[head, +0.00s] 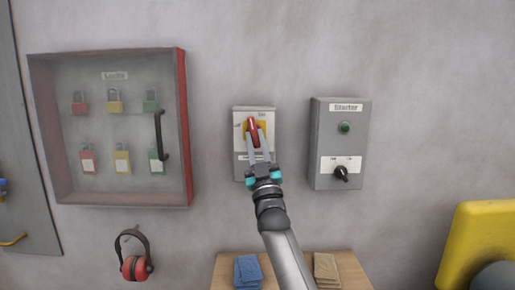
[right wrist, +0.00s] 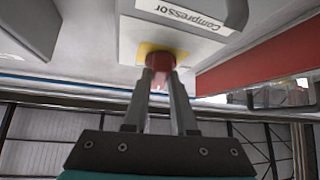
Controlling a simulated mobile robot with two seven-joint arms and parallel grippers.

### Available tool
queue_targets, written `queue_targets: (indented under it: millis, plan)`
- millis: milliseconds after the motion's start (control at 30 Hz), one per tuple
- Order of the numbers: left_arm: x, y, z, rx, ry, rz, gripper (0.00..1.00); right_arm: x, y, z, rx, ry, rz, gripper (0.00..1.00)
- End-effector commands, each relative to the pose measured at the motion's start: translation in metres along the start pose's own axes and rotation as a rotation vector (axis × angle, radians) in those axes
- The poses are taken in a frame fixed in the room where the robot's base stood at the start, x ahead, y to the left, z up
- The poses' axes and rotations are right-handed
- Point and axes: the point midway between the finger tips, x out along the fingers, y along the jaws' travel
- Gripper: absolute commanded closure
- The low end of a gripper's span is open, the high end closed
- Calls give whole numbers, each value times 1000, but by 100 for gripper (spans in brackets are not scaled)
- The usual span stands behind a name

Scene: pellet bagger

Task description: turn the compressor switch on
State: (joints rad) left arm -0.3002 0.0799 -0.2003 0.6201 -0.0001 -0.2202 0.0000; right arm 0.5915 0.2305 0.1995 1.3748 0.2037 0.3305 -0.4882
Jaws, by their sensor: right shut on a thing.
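The compressor switch is a grey box (head: 240,163) on the wall, with a yellow plate (head: 264,126) and a red handle (head: 252,126). The handle stands nearly upright, its top leaning slightly left. My right gripper (head: 256,137) reaches up from below and is shut on the red handle. In the right wrist view the fingertips (right wrist: 161,78) close on the red handle (right wrist: 160,61) in front of the yellow plate, and the box's "Compressor" label (right wrist: 180,12) shows upside down. The fingers partly hide the handle and the box's lower front. My left gripper is not in view.
A grey starter box (head: 318,143) with a green button and black knob (head: 341,173) hangs close on the right. A red-edged lock cabinet (head: 186,130) hangs on the left. Ear defenders (head: 135,266) hang below it. A wooden surface (head: 290,268) with folded cloths is beneath.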

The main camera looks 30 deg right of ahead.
Motion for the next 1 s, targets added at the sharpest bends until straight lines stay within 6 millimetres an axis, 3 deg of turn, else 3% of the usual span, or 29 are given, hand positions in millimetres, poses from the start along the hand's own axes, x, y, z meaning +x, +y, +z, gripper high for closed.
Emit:
queue_targets:
  millis: [400,1000]
  plan:
    - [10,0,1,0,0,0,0,0,-5,0,157,-2,154,100]
    - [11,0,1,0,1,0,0,1,-4,-2,186,2,184,100]
